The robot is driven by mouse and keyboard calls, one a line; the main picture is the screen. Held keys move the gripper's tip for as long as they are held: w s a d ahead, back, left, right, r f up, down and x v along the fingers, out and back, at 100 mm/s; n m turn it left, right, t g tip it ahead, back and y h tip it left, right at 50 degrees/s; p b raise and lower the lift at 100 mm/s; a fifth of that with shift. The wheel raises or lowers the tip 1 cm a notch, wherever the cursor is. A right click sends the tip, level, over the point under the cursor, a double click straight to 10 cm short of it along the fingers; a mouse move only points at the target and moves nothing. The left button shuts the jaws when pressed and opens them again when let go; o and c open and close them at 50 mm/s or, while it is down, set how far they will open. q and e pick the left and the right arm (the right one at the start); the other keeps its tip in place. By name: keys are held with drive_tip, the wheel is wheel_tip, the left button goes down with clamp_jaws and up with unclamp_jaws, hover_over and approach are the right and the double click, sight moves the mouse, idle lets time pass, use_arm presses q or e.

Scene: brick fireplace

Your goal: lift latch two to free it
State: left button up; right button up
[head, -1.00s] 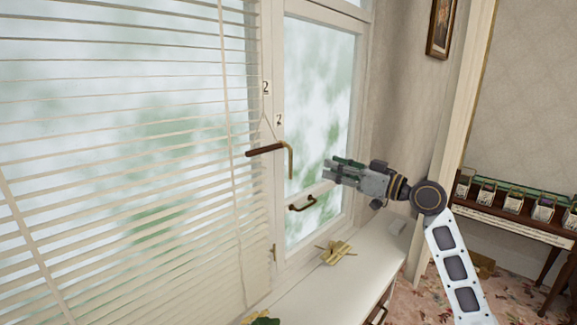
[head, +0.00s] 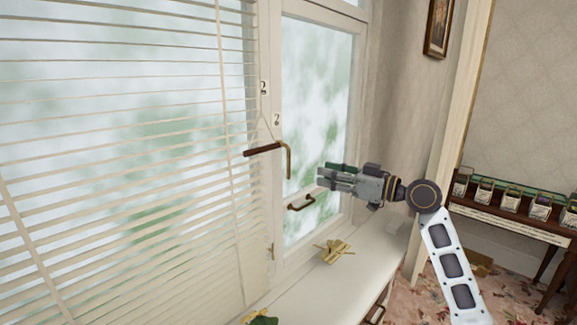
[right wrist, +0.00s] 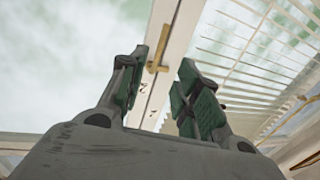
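A brass latch piece (right wrist: 158,58) on the white window frame shows between my right fingers in the right wrist view. Labels reading 2 (right wrist: 143,86) lie near it; that view looks turned over. A small brass catch (head: 271,252) sits lower on the frame. I cannot tell for sure which brass piece the wrist view shows. My right gripper (head: 320,178) is right of the hook, apart from it. Its green-padded fingers (right wrist: 165,92) are open and empty. My left gripper is out of view.
A blind (head: 130,150) covers the left window. A gold object (head: 332,251) lies on the white sill (head: 320,290). A desk with small boxes (head: 510,208) stands at right.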

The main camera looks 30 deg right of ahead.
sight(288, 165)
drive_tip(key=shift+p+x, duration=2.1)
drive_tip(key=shift+x, duration=4.55)
drive_tip(key=shift+a, duration=0.1)
clamp_jaws()
